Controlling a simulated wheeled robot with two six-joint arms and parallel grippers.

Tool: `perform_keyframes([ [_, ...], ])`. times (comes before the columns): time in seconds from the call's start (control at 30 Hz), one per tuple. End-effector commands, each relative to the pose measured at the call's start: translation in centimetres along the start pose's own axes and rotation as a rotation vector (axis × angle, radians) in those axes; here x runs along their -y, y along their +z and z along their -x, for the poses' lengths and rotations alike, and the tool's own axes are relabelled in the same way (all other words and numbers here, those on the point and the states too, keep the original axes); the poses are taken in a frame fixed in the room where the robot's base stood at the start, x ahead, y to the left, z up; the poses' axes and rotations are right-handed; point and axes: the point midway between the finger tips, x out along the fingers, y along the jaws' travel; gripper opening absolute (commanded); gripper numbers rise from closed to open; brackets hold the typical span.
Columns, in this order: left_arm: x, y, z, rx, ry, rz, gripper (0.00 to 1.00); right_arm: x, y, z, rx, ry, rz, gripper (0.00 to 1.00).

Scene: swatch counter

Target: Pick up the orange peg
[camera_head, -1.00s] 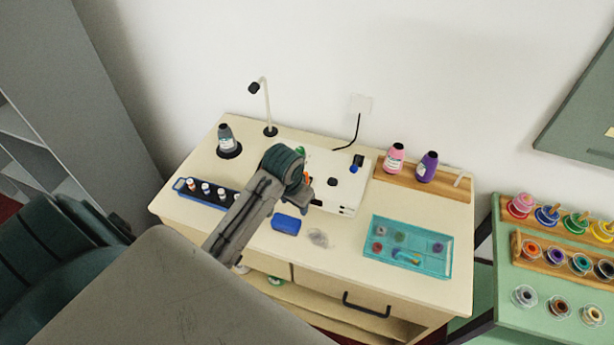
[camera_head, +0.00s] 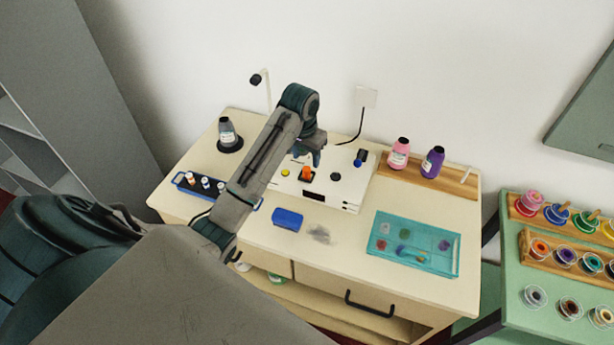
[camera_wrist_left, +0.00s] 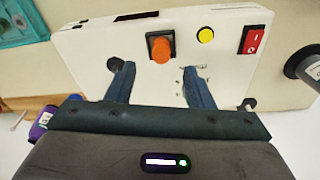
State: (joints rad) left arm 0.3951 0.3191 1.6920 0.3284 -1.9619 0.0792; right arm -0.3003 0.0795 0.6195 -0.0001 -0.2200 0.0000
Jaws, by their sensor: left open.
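The orange peg (camera_head: 306,174) stands in a dark square holder on top of the white box (camera_head: 352,198). In the left wrist view the peg (camera_wrist_left: 161,50) is seen from above, upright in its black square mount on the box. My left gripper (camera_head: 313,151) is open and empty above the box, close behind the peg. In the wrist view its two blue fingers (camera_wrist_left: 158,72) are spread wide, with the peg ahead of their tips and roughly midway between them. No contact shows. My right gripper is not in view.
A lamp (camera_head: 267,88) stands behind.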

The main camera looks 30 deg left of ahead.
Motion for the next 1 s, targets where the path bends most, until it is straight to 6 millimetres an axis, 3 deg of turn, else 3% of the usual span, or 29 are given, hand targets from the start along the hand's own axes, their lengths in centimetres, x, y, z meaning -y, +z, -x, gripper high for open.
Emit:
perform_keyframes([
  [0.17, 0.0, 0.0, -1.1, 0.002, 0.000, 0.001, 0.48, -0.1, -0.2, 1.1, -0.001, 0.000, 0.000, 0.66],
  [0.3, 0.1, 0.1, -3.0, 0.003, 0.001, 0.000, 0.48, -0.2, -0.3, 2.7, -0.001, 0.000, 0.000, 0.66],
  [0.47, 0.2, 0.1, -5.2, 0.002, 0.000, -0.001, 0.48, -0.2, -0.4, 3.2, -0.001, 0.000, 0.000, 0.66],
  [0.73, 0.2, 0.1, -5.7, -0.002, -0.001, -0.002, 0.48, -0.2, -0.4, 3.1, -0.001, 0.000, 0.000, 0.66],
  [0.77, 0.2, 0.1, -5.7, -0.002, -0.001, -0.002, 0.46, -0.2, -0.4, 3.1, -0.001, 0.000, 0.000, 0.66],
  [1.0, 0.2, 0.1, -5.7, -0.002, -0.001, -0.002, 0.00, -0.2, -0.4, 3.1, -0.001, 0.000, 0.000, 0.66],
])
